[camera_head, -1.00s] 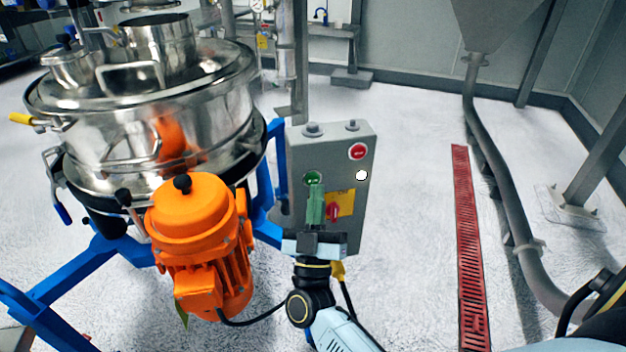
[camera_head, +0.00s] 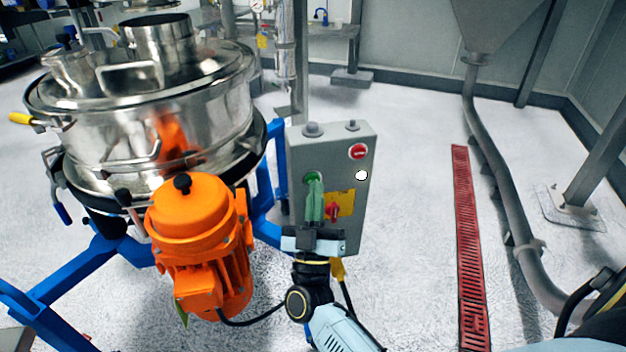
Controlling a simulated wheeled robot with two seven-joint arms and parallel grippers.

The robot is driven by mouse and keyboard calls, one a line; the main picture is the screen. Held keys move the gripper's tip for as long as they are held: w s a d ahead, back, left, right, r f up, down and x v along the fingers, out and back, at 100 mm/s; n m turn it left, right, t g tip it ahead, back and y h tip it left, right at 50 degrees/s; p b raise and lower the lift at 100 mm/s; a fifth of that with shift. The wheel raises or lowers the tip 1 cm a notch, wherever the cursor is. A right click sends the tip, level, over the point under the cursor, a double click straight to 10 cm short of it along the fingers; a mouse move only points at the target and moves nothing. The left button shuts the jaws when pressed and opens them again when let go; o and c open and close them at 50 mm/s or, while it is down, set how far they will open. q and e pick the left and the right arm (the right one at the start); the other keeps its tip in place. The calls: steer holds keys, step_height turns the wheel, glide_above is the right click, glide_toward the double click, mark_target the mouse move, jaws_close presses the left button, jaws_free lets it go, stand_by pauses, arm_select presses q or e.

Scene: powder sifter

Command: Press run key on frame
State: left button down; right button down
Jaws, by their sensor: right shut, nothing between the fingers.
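The grey control box (camera_head: 343,228) is fixed to the blue frame (camera_head: 262,225) of the sifter. A green key (camera_head: 311,177) is at the left of its face, a red key (camera_head: 359,152) at upper right, and a white lamp or button (camera_head: 362,175) below the red one. A yellow label with a red switch (camera_head: 334,211) is lower down. My right gripper (camera_head: 315,186) is shut and empty in front of the box, its greenish fingertips at the lower edge of the green key and partly covering it. I cannot tell whether the key is pushed in. My left gripper is not in view.
The steel sifter (camera_head: 160,120) and orange motor (camera_head: 195,240) stand close left of my right arm. A cable runs from the motor. The floor right of the box is clear up to a red drain grate (camera_head: 466,240) and a grey pipe (camera_head: 505,200).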

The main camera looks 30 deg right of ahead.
steer(key=shift+w+d, duration=0.15)
steer(key=shift+w, duration=0.3)
stand_by(0.7)
steer(key=shift+s+a+p, duration=0.25)
steer(key=shift+s+p, duration=0.2)
steer(key=shift+s, duration=0.35)
steer(key=shift+s, duration=0.1)
steer(key=s, duration=0.1)
steer(key=s+a+p, duration=0.1)
steer(key=s, duration=0.1)
steer(key=s+p, duration=0.1)
steer(key=shift+s+a, duration=0.25)
steer(key=shift+s, duration=0.05)
stand_by(0.8)
